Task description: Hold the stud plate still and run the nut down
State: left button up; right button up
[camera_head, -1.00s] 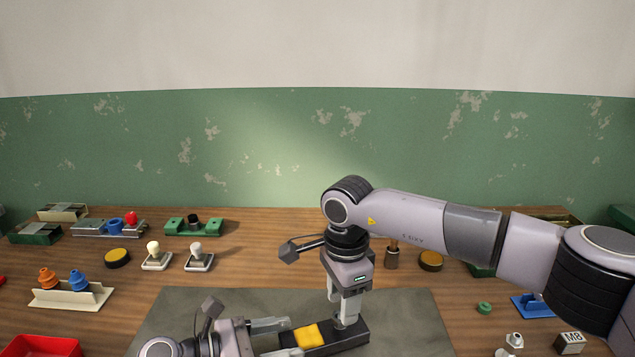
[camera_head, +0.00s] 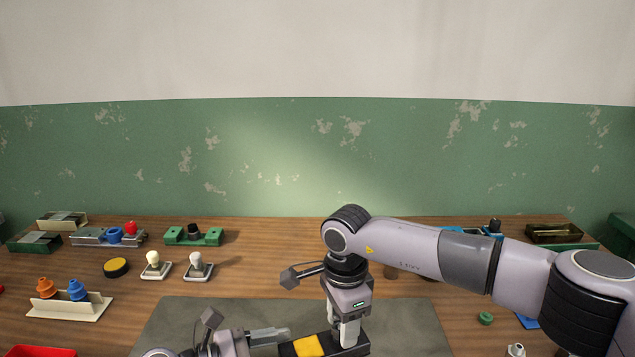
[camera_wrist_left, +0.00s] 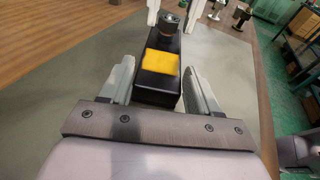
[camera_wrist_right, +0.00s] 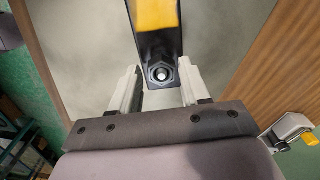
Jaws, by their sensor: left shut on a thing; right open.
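The stud plate is a black block (camera_wrist_left: 147,90) with a yellow patch (camera_head: 308,345). My left gripper (camera_wrist_left: 158,70) has its fingers on both sides of the block and is shut on it. A dark round nut or stud (camera_wrist_left: 167,28) stands at the block's far end. In the right wrist view a hex nut (camera_wrist_right: 160,73) shows end-on with a bright stud centre. My right gripper (camera_head: 347,333) points down over that end. Its open fingers (camera_wrist_right: 158,76) stand either side of the nut, with gaps visible. In the head view the nut is hidden by my right gripper.
The block lies over a grey mat (camera_head: 205,315) on the wooden table. White-knobbed pieces (camera_head: 153,265), a black-and-yellow disc (camera_head: 115,267) and a cone rack (camera_head: 70,308) stand left. A green ring (camera_head: 485,318) lies right. The mat around the block is mostly clear.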

jog(key=c, duration=0.7)
jog(key=shift+s+m, duration=0.1)
jog(key=shift+m, duration=2.4)
jog(key=shift+c, duration=0.2)
jog(key=m, duration=0.5)
jog(key=shift+s, duration=0.1)
jog(key=shift+m, duration=0.5)
jog(key=m, duration=0.4)
jog(key=shift+s+f, duration=0.1)
